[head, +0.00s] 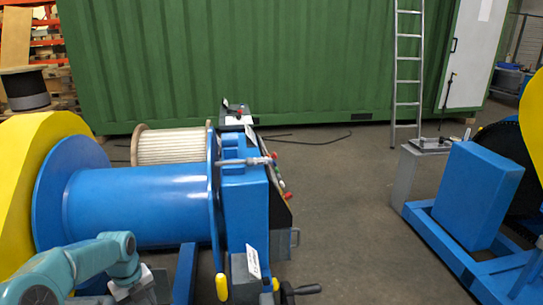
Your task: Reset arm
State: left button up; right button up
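My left arm is teal and comes in from the lower left. Its gripper (136,285) is a small grey-white shape at the bottom edge, in front of the blue drum (140,205). Its fingers are too small and cut off to tell whether they are open or shut, and I see nothing held in it. My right arm and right gripper are not in the head view.
The blue drum machine with a yellow guard (22,190) fills the left. A blue-framed machine (475,195) stands at the right. Open grey floor (345,220) lies between them. A ladder (407,70) leans on the green container (240,60) behind.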

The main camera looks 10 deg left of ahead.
pick_arm(q)
jog(key=s+d+f+n+h+p, duration=0.1)
jog(key=s+d+f+n+p, duration=0.25)
jog(key=d+n, duration=0.4)
jog(key=s+d+f+n+h+p, duration=0.2)
jog(key=d+f+n, duration=0.2)
jog(key=d, duration=0.6)
jog(key=s+d+n+p, duration=0.2)
jog(key=s+d+n, duration=0.4)
jog(key=s+n, duration=0.1)
jog(key=s+d+n+p, duration=0.3)
jog(key=s+d+n, duration=0.2)
jog(key=s+n, duration=0.3)
jog(key=shift+s+d+r+h, duration=0.15)
jog(key=shift+s+d+h, duration=0.2)
jog(key=shift+s, duration=0.75)
jog(key=shift+n, duration=0.25)
jog(key=shift+c, duration=0.8)
jog(key=shift+w+d, duration=0.1)
jog(key=shift+d, duration=0.1)
